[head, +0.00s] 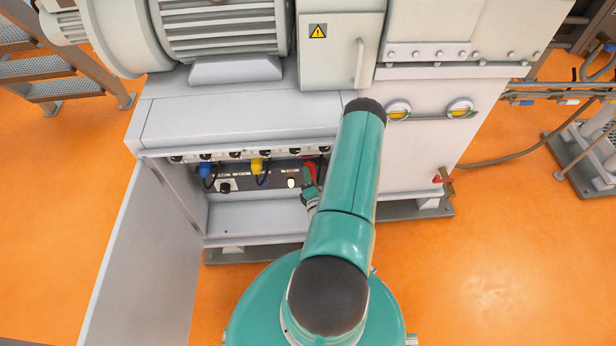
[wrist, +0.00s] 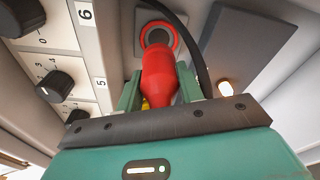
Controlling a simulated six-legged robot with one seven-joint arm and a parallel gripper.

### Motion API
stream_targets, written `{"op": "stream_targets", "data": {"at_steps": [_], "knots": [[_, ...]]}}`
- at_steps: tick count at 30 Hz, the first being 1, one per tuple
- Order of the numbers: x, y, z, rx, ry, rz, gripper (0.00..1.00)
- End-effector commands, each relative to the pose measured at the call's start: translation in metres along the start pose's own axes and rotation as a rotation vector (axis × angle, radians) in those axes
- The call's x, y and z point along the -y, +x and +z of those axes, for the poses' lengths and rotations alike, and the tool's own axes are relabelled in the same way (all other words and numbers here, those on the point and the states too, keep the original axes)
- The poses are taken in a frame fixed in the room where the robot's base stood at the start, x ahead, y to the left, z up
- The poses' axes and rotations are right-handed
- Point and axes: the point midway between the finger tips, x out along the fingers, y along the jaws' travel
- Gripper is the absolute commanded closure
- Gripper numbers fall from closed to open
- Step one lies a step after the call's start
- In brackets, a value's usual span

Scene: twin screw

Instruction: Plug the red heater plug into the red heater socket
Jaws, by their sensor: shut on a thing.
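The red heater plug (wrist: 159,77) is between the two green fingers of my gripper (wrist: 158,88) in the wrist view, and the gripper is shut on it. The plug's far end points at the red-ringed heater socket (wrist: 157,36) and overlaps it in the picture. I cannot tell whether the plug tip is inside the socket or just short of it. In the head view the red plug (head: 310,168) shows at the right end of the socket row, with my gripper (head: 308,180) at it, partly hidden by my arm.
A blue plug (head: 204,170) and a yellow plug (head: 257,165) sit further left in the row. A dark cable (wrist: 190,45) runs beside the red plug. Black knobs (wrist: 55,86) line the panel at left. The open cabinet door (head: 140,260) stands at the left.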

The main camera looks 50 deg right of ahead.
Motion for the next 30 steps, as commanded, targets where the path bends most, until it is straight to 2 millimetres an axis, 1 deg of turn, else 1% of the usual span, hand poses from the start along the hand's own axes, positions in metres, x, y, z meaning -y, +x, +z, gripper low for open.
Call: {"op": "stream_targets", "data": {"at_steps": [18,24,30], "knots": [[0.0,0.05,0.006,0.001,0.001,0.001,0.83],[-0.001,0.056,0.006,0.001,0.0,0.001,0.83],[-0.001,0.056,0.006,0.0,0.0,0.001,0.83]]}}
